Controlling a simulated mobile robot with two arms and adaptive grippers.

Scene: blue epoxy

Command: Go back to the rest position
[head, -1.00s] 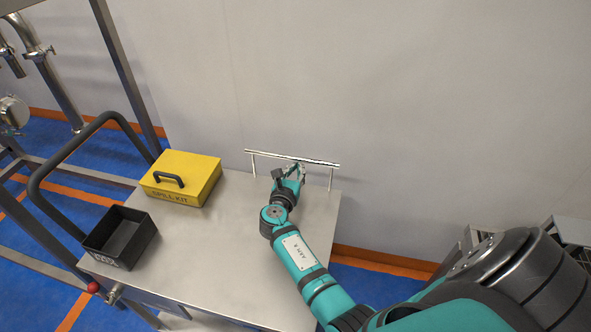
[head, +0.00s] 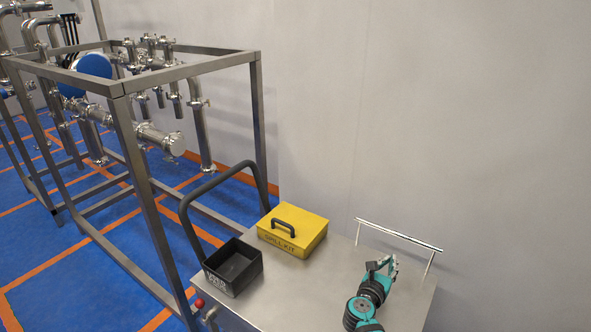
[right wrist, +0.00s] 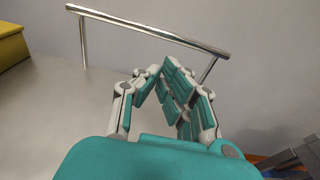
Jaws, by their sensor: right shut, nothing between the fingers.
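My right gripper (head: 380,266) is over the right end of the steel cart top (head: 290,300), near the chrome rail. In the right wrist view the right gripper (right wrist: 165,68) has its fingers together with nothing between them. The chrome rail (head: 399,235) stands on two posts at the cart's back right edge. It also crosses the top of the right wrist view (right wrist: 150,30), beyond the fingers. I cannot tell the exact gap between fingers and rail. My left gripper is in neither view.
A yellow spill kit box (head: 304,237) and a black open bin (head: 234,270) stand on the cart's left part. A dark push handle (head: 190,205) rises at the left end. A steel pipe frame (head: 185,75) stands further left. A grey wall (head: 430,110) is behind.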

